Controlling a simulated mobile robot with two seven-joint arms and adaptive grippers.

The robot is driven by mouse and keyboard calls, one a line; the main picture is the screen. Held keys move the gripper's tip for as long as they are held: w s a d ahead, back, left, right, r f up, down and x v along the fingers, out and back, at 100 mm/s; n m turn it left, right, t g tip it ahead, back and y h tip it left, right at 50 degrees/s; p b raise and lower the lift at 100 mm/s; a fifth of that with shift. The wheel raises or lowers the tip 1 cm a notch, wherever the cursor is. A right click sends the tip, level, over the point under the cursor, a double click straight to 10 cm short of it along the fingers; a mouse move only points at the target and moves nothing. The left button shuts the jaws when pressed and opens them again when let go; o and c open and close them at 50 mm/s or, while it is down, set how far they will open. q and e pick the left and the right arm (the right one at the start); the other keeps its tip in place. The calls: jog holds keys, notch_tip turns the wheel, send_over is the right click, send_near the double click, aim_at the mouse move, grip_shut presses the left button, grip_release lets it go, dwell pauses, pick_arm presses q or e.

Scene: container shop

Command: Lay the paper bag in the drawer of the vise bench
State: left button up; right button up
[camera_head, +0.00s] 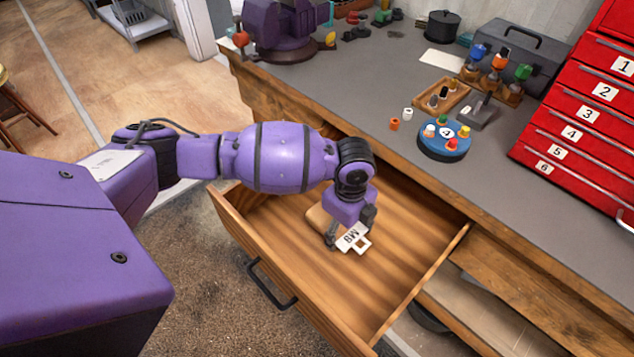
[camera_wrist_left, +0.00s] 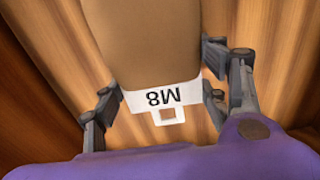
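The paper bag (camera_head: 318,220) is brown with a white tag (camera_head: 352,238) marked M8. It is inside the open drawer (camera_head: 400,262) of the vise bench, low over the wooden floor. I cannot tell whether it rests on it. My left gripper (camera_head: 350,227) reaches down into the drawer, and its fingers are on both sides of the bag's tagged end. My right gripper is not in view.
The grey bench top (camera_head: 390,80) holds a purple vise (camera_head: 283,25), a round blue holder (camera_head: 445,140), a wooden tray (camera_head: 440,97) and a toolbox (camera_head: 515,60). A red numbered drawer cabinet (camera_head: 585,125) stands at the right. The drawer's right part is clear.

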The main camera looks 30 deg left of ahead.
pick_arm(q)
jog(key=o, duration=0.5)
jog(key=shift+w+r, duration=0.1)
notch_tip(320, 180, up, 12)
dwell(0.4)
dwell(0.5)
